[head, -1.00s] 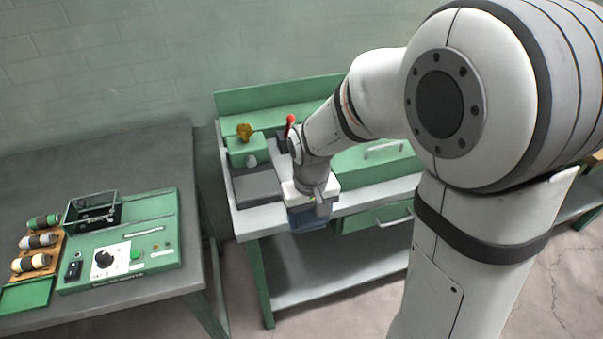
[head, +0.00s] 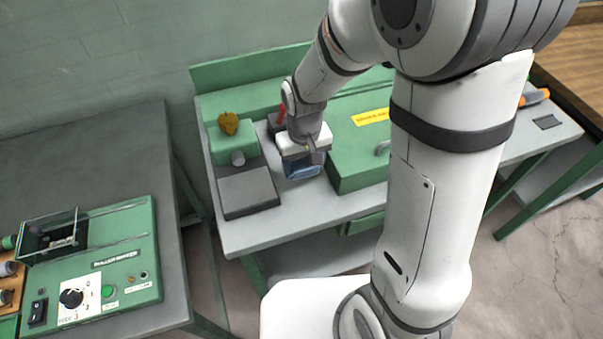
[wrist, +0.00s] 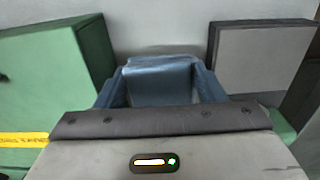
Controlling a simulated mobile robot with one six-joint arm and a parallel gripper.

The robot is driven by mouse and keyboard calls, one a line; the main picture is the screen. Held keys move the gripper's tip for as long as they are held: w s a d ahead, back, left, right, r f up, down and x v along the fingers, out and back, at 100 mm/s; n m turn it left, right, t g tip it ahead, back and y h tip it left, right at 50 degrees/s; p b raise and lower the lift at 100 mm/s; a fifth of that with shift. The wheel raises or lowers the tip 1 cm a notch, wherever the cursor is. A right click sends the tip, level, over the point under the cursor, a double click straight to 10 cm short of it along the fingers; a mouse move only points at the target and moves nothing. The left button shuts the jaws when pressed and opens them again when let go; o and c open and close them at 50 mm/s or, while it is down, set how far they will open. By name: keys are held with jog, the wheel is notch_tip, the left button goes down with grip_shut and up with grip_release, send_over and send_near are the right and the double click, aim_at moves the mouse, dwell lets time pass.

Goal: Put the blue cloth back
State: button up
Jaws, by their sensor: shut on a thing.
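My gripper (head: 303,163) is shut on the blue cloth (head: 302,170). It hangs over the grey-topped bench, between a dark-framed grey plate and a green box. In the wrist view the blue cloth (wrist: 158,84) shows as a folded piece between the fingers of my gripper (wrist: 158,72). Its lower part is hidden by the gripper body. I cannot tell whether the cloth touches the bench top.
The grey plate (head: 247,189) lies left of the cloth, with a green block (head: 231,140) bearing a brown-yellow knob behind it. The green box (head: 353,158) stands close on the right. A red-handled item (head: 281,117) is behind my gripper. Bare bench (head: 292,218) lies in front.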

aim_at(304, 187)
jog(key=shift+f, duration=3)
jog(key=shift+f, duration=0.15)
jog(key=o, duration=1)
jog(key=shift+c, duration=0.2)
